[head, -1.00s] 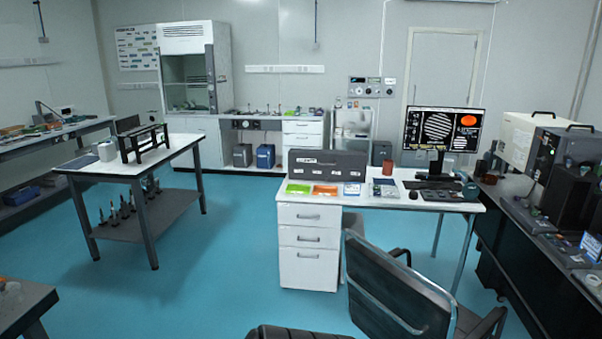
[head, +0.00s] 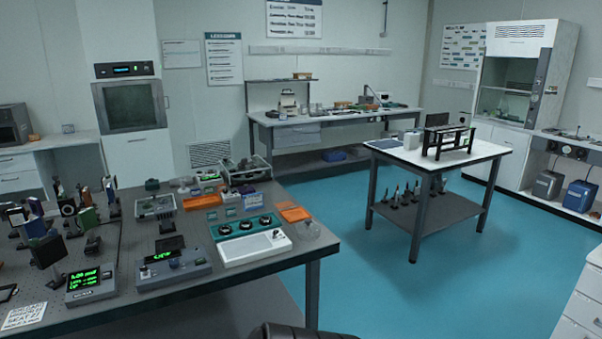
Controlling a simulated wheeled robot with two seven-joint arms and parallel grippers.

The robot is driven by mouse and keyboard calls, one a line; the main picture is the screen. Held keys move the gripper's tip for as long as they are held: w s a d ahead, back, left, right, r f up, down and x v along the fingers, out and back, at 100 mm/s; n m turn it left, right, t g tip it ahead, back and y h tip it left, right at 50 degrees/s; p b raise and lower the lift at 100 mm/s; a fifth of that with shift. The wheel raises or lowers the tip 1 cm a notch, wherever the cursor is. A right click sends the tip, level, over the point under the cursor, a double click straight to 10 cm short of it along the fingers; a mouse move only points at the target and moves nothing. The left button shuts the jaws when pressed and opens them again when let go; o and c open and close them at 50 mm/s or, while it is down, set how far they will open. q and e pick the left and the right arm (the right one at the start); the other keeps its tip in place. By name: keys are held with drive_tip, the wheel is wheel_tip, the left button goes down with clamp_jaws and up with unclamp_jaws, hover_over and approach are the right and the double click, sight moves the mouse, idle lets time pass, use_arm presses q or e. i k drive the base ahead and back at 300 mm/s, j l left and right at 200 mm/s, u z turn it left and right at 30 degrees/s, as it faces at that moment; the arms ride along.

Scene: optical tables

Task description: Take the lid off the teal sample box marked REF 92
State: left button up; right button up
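Neither of my grippers is in view. No box with a readable REF 92 mark shows. Some small teal-green items (head: 231,212) lie on the dark optical table (head: 325,243) at the left, but they are too small for me to tell whether one is a lidded sample box or to read any label. A small dark teal object (head: 152,185) stands at the back of the same table.
The optical table also holds a teal-and-white panel with dials (head: 250,240), a meter with green digits (head: 90,283), a grey wire-sided tray (head: 155,207) and orange pieces. A white-topped table (head: 400,153) stands right of centre. Blue floor (head: 450,275) between them is clear.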

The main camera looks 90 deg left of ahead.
sight(152, 182)
drive_tip(key=u, duration=3.75)
drive_tip(key=i+l+z, duration=1.15)
drive_tip(key=z, duration=0.15)
drive_tip(key=i+l+z, duration=0.15)
drive_tip(key=i+z, duration=1)
drive_tip(key=i+u, duration=0.3)
drive_tip(key=i, duration=0.15)
drive_tip(key=i+l+u, duration=0.1)
drive_tip(key=i+u, duration=0.2)
drive_tip(key=i, duration=0.15)
drive_tip(key=i+l+u, duration=0.25)
drive_tip(key=i, duration=0.2)
drive_tip(key=i+j+u, duration=0.25)
drive_tip(key=u, duration=0.15)
drive_tip(key=i+u, duration=1.2)
drive_tip(key=i, duration=1.6)
